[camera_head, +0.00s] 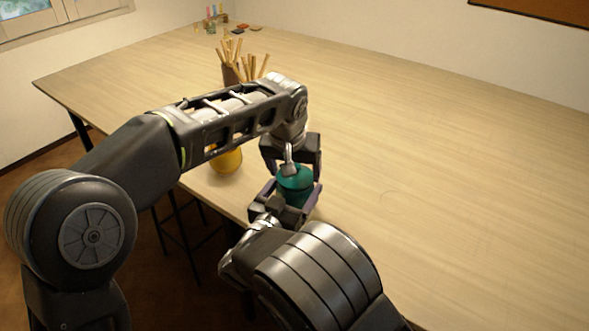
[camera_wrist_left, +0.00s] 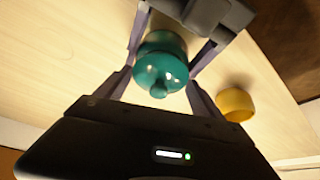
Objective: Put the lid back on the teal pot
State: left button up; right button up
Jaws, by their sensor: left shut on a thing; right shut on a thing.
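The teal pot (camera_head: 293,198) is at the table's near edge, partly hidden by my grippers. My right gripper (camera_head: 286,207) is shut on its body from the near side. The teal lid (camera_head: 294,176) is at the pot's mouth, and my left gripper (camera_head: 293,172) is shut on it from above. In the left wrist view the lid (camera_wrist_left: 161,72) lies between my left fingers with its round knob toward the camera. The pot (camera_wrist_left: 166,40) shows just behind it, between my right gripper's fingers. I cannot tell whether a gap remains between lid and pot.
A yellow bowl-like vessel (camera_head: 227,160) stands left of the pot, partly behind my left arm; it also shows in the left wrist view (camera_wrist_left: 235,104). A brown holder (camera_head: 231,75) with wooden tools stands farther back. Small items sit at the far corner. The table's right side (camera_head: 450,170) is clear.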

pick_arm(q)
jog(key=shift+f, duration=0.65)
jog(key=o, duration=1.4)
jog(key=shift+c, duration=0.2)
jog(key=shift+r, duration=0.1)
jog(key=v, duration=1.1)
jog(key=shift+s+r, duration=0.2)
jog(key=shift+r, duration=0.15)
pick_arm(e)
jog(key=o, duration=2)
